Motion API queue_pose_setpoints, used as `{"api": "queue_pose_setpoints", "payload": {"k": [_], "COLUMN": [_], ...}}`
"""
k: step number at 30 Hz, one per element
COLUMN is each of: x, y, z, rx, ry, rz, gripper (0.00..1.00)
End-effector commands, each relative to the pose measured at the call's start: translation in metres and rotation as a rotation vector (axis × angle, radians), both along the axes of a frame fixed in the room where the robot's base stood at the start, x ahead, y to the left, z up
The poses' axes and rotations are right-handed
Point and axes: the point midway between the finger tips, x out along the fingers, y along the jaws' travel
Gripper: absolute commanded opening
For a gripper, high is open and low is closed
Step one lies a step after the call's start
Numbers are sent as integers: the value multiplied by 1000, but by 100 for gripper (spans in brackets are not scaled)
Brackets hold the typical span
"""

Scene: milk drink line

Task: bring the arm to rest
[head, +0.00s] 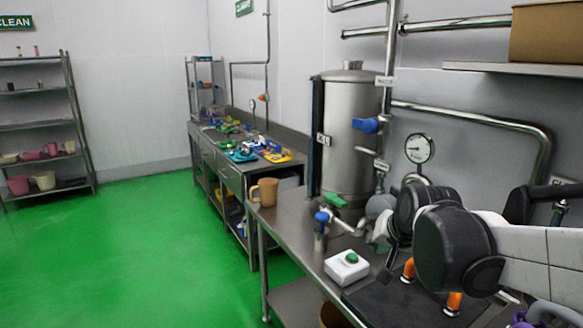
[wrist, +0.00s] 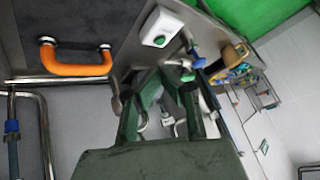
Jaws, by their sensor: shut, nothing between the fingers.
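My arm, with white links and black joints, reaches in from the right edge of the head view over the steel table. Its far end is near the foot of the steel tank (head: 350,140). My gripper is mostly hidden behind the arm there. In the wrist view my gripper (wrist: 168,78) shows as dark green fingers, shut and empty. Beyond the fingers are pipework and a blue-handled valve. I cannot tell whether the fingers touch anything.
A white box with a green button (head: 347,267) and a dark panel with orange handles (head: 408,270) lie on the steel table (head: 285,222). A tan mug (head: 264,192) stands at its far end. A pressure gauge (head: 419,149) and pipes are close behind my arm. The green floor at left is clear.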

Motion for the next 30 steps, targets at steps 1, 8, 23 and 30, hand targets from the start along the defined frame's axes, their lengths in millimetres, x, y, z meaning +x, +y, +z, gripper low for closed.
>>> {"api": "queue_pose_setpoints", "payload": {"k": [1,8,23,30], "x": [-17,-85,-203,-215], "y": [0,0,-4,-4], "z": [2,4,-24,-29], "rx": [-16,-89,-228,-243], "ry": [4,27,70,76], "rz": [15,86,225,243], "gripper": [0,0,0,0]}}
